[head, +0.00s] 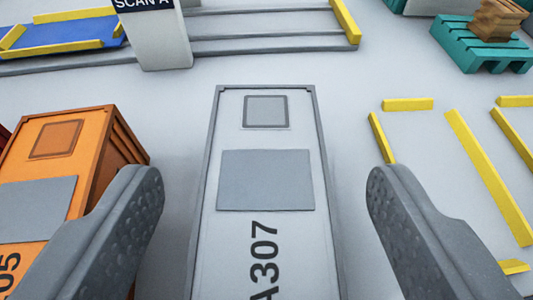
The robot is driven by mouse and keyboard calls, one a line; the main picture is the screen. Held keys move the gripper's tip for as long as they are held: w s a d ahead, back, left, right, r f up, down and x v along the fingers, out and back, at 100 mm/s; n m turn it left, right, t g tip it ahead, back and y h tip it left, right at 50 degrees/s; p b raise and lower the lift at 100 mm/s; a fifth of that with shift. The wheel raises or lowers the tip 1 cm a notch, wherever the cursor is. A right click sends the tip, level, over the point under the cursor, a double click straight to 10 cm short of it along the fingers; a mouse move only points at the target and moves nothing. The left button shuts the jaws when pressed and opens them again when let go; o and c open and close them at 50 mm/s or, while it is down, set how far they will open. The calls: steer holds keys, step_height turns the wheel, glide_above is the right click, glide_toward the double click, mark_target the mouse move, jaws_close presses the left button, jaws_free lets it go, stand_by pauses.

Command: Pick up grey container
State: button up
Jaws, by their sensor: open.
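The grey container (266,230) stands in the lower middle of the head view. Its top is light grey with a darker grey rim, a small square panel, a larger grey plate and the marking "A307", partly cut off by the bottom edge. My gripper (265,185) is open, with one dark grey textured finger on the left of the container and one on the right. In the picture there is a gap between each finger and the container, wider at the fingertips. How far the fingers are above or below its top I cannot tell.
An orange container (75,140) stands close on the left, partly behind the left finger. Yellow floor markings (490,175) lie on the right. At the back are a "SCAN A" post (158,40), grey rails (265,44) and a teal pallet (480,50) carrying brown pieces.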

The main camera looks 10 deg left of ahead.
steer(key=shift+w+f, duration=0.1)
steer(key=shift+w, duration=0.15)
steer(key=c, duration=1.1)
steer(key=shift+r, duration=0.2)
